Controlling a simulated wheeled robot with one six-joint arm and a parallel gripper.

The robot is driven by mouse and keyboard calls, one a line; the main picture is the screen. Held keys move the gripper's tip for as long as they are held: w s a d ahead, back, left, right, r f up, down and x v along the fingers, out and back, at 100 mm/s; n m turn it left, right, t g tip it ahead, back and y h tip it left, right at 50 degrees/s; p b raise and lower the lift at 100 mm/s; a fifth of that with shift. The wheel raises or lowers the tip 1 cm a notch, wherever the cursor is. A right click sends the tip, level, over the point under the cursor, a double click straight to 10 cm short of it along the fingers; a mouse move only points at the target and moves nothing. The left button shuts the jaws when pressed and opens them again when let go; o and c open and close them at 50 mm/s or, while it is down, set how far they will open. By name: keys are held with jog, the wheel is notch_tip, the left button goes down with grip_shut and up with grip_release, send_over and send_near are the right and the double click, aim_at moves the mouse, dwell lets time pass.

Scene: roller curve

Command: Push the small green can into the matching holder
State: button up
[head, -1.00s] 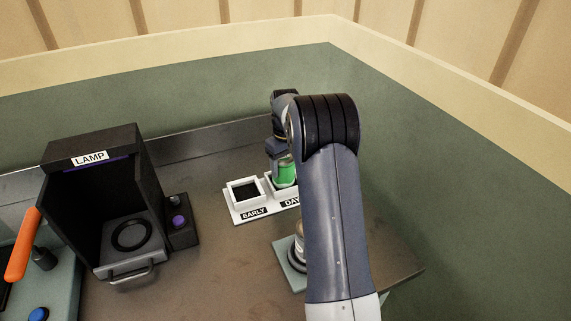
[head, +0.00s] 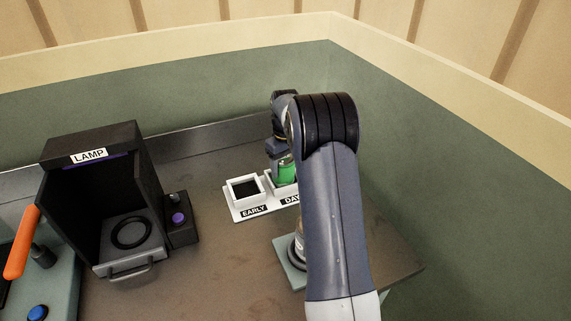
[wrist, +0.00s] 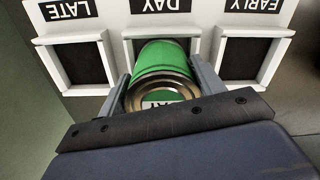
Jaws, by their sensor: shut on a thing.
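The small green can (wrist: 163,77) is between the two fingers of my gripper (wrist: 165,85) in the wrist view, and the gripper is shut on it. The can's far end is at the middle holder, labelled DAY (wrist: 168,5). I cannot tell how deep it sits. In the head view the can (head: 286,172) is at the DAY holder (head: 282,189), partly behind my arm. The EARLY holder (head: 245,190) is to its left and empty. The LATE holder (wrist: 76,62) shows empty in the wrist view; my arm hides it in the head view.
A black LAMP box (head: 98,200) with a ring inside stands at left. A small unit with a purple button (head: 179,219) is beside it. A teal pad (head: 290,262) with a round object on it is partly behind my arm. An orange handle (head: 22,242) is at far left.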

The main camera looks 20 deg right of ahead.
jog(key=shift+r, duration=0.1)
jog(key=o, duration=1.2)
jog(key=shift+o, duration=0.6)
jog(key=shift+o, duration=0.7)
jog(key=shift+r, duration=0.1)
jog(key=shift+r+p, duration=3.5)
jog(key=shift+r, duration=0.9)
